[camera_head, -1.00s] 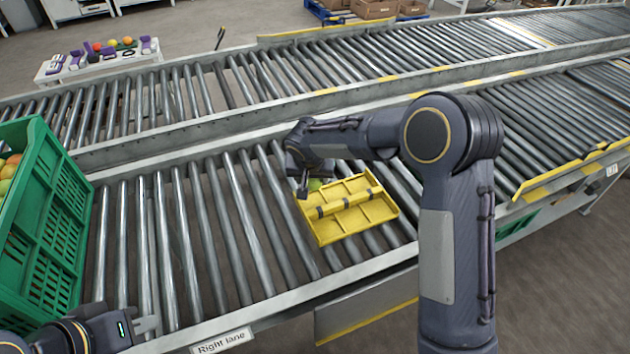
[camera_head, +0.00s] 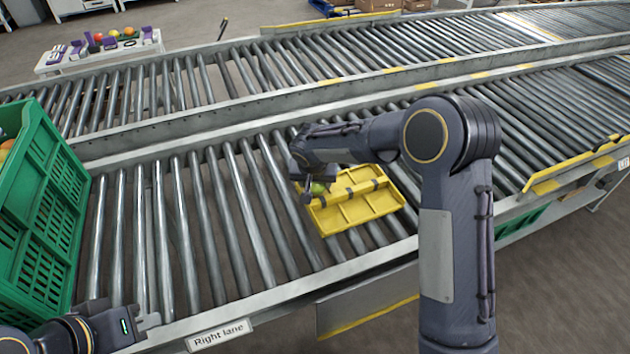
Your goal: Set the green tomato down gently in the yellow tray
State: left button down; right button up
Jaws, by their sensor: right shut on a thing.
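The yellow tray (camera_head: 358,211) lies on the rollers of the near conveyor lane. It has several shallow compartments and a raised middle bar. The green tomato (camera_head: 318,188) shows at the tray's far left corner, partly hidden by my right gripper (camera_head: 307,187). My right gripper is shut on the tomato, with its arm reaching in from the right. I cannot tell whether the tomato touches the tray floor. My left gripper (camera_head: 146,326) is at the lower left, beside the near rail and well apart from the tray; its finger gap is unclear.
A green crate (camera_head: 45,215) holding tomatoes stands at the left edge. A rail labelled "Right lane" (camera_head: 219,335) runs along the front. Bare rollers lie between crate and tray. A white table (camera_head: 100,55) with colourful items stands behind the far lane.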

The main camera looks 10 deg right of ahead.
jog(key=shift+f+b, duration=0.6)
jog(key=shift+b, duration=0.05)
dwell(0.4)
jog(key=o, duration=0.8)
jog(key=c, duration=0.3)
jog(key=shift+r, duration=0.15)
jog(key=shift+r+p, duration=2.1)
jog(key=shift+r, duration=1.3)
